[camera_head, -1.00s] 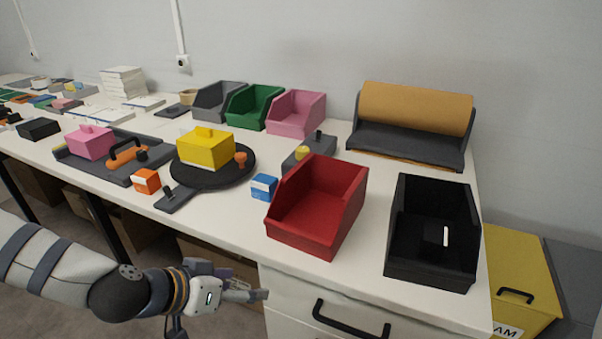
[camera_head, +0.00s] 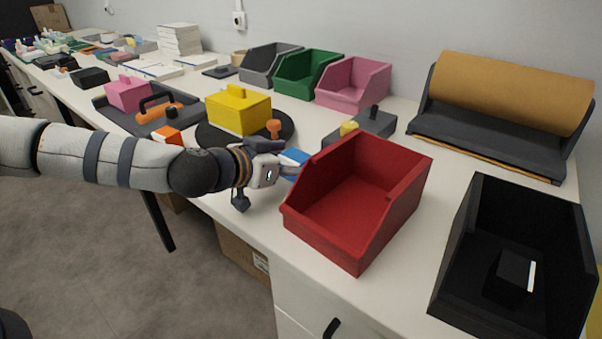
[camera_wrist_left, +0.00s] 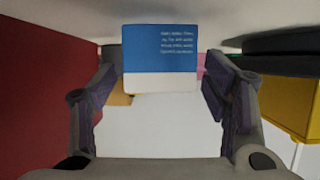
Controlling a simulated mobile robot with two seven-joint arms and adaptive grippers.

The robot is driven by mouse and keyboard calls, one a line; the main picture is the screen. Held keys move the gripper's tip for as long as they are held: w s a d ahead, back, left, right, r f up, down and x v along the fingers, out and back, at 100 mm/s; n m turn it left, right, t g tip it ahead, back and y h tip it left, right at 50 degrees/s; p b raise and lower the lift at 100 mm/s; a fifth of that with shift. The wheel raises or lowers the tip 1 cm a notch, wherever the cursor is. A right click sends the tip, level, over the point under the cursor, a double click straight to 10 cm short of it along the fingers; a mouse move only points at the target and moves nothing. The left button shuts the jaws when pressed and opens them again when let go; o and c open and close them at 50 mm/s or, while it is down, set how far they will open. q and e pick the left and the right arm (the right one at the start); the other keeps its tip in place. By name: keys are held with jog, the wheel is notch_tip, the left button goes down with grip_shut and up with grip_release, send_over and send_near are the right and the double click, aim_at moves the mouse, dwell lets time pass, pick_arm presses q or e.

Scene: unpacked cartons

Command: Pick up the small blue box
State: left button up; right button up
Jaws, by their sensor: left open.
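The small blue box (camera_head: 294,158), blue with a white band, stands on the white table just left of the red bin (camera_head: 357,200). My left gripper (camera_head: 288,172) is in front of it and partly covers it in the head view. In the left wrist view the box (camera_wrist_left: 160,55) shows its blue face with white print, between the two open fingers (camera_wrist_left: 162,88). The fingers stand apart on either side of it; I cannot tell how deep it sits between them. My right gripper is not in view.
The red bin's wall (camera_wrist_left: 45,90) is close beside the left gripper. A yellow box (camera_head: 238,111) on a round black plate and an orange box (camera_head: 167,136) stand to the left. A black bin (camera_head: 520,260) stands at right. Pink, green and grey bins line the back.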

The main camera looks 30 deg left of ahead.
pick_arm(q)
jog(key=shift+w+d+f, duration=0.1)
jog(key=shift+w+f, duration=0.1)
jog(key=shift+w, duration=0.25)
jog(key=shift+r, duration=0.2)
jog(key=c, duration=1.1)
jog(key=shift+o, duration=0.2)
jog(key=shift+r, duration=0.1)
